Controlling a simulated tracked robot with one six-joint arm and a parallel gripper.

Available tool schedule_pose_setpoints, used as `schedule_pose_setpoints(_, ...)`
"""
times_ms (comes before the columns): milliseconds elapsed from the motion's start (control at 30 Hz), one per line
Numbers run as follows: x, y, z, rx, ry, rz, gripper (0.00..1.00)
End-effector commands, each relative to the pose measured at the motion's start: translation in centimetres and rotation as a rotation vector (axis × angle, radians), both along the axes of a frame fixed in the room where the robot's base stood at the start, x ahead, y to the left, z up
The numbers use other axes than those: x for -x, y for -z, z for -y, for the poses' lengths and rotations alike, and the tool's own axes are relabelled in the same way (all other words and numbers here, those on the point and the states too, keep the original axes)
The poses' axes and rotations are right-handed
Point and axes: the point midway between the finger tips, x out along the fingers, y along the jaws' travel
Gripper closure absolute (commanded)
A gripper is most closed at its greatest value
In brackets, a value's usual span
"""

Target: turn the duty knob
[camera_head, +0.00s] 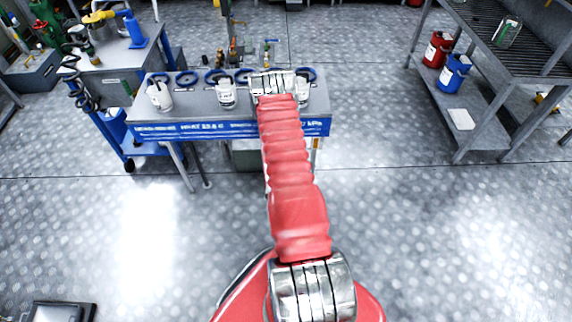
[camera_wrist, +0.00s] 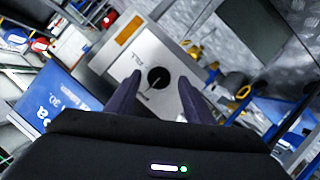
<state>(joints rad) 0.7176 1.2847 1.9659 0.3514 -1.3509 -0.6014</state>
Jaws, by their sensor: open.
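The duty knob (camera_wrist: 158,77) is a round black knob with a light pointer line, set on the pale grey face of a box (camera_wrist: 126,62) in the wrist view. My gripper (camera_wrist: 155,90) is open, its two dark fingers pointing at that face, one on each side of the knob in the picture. I cannot tell whether the fingers touch the face. In the head view my red arm reaches forward over the grey bench and hides my gripper and the knob.
The grey bench (camera_head: 190,107) with a blue front edge carries white canisters (camera_head: 159,96) and blue rings (camera_head: 187,78). At right a metal rack (camera_head: 480,110) holds a red can (camera_head: 437,49) and a blue can (camera_head: 454,72).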

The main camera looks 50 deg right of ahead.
Motion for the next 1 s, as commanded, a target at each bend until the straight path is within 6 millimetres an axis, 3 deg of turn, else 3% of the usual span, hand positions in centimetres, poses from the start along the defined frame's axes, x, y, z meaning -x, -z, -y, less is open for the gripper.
schedule_pose_setpoints(533,3.9,-2.8,-7.7,-0.002,-0.004,-0.002,0.52)
schedule_pose_setpoints(700,4.5,-3.2,-8.7,-0.001,-0.002,-0.001,0.52)
schedule_pose_setpoints(1000,4.6,-3.2,-8.8,-0.001,-0.001,0.0,0.52)
